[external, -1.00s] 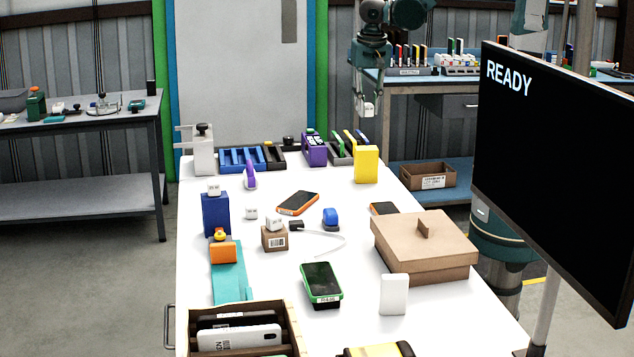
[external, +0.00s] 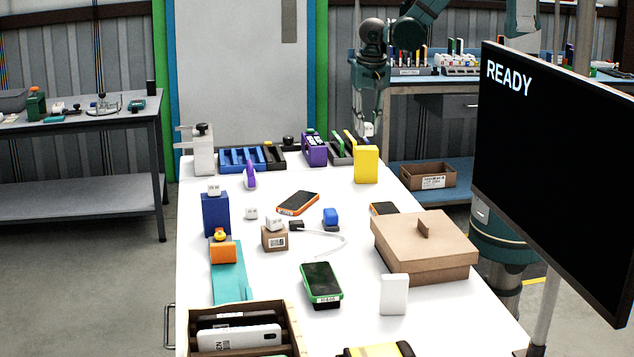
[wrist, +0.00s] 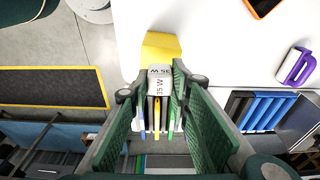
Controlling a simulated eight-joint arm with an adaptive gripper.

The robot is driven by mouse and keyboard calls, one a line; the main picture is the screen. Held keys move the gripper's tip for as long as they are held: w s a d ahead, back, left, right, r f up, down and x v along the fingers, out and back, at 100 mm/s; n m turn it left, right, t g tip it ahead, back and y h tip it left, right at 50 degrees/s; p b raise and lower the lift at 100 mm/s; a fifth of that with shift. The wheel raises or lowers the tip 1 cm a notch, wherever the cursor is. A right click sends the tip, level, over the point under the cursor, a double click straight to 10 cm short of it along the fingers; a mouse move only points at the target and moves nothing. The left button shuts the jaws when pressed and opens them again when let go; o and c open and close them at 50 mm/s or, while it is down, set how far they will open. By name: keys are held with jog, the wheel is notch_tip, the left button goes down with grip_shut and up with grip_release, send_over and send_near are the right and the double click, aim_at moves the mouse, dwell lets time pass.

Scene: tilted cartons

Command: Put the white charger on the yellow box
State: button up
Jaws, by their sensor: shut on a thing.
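The yellow box (external: 366,165) stands upright near the far right edge of the white table in the external view. Its yellow surface also shows in the wrist view (wrist: 160,46). My gripper (external: 368,120) is shut on a white charger (wrist: 157,84) with printed lettering. In the external view the held charger (external: 369,129) appears just above the box's top edge. In the wrist view it overlaps the box's near edge. I cannot tell whether they touch. Other white chargers sit on the blue box (external: 214,189), on the table (external: 251,213) and on a small brown box (external: 274,223).
A black rack with colored slabs (external: 341,151) and a purple holder (external: 314,149) stand left of the yellow box. A blue slotted rack (external: 243,158) is farther left. An orange-edged phone (external: 298,203) and a large brown carton (external: 423,245) lie nearer the camera.

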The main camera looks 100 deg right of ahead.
aim_at(367, 136)
jog(key=shift+f, duration=0.1)
jog(key=shift+f, duration=1.8)
jog(key=shift+f+b, duration=0.2)
jog(key=shift+b, duration=0.2)
jog(key=o, duration=0.9)
jog(key=shift+r, duration=0.15)
jog(key=shift+a+r+p, duration=0.3)
jog(key=shift+r, duration=1.7)
jog(key=shift+a+r+p, duration=0.3)
jog(key=shift+r, duration=1.7)
jog(key=shift+a+r+p, duration=0.3)
jog(key=shift+r, duration=1.7)
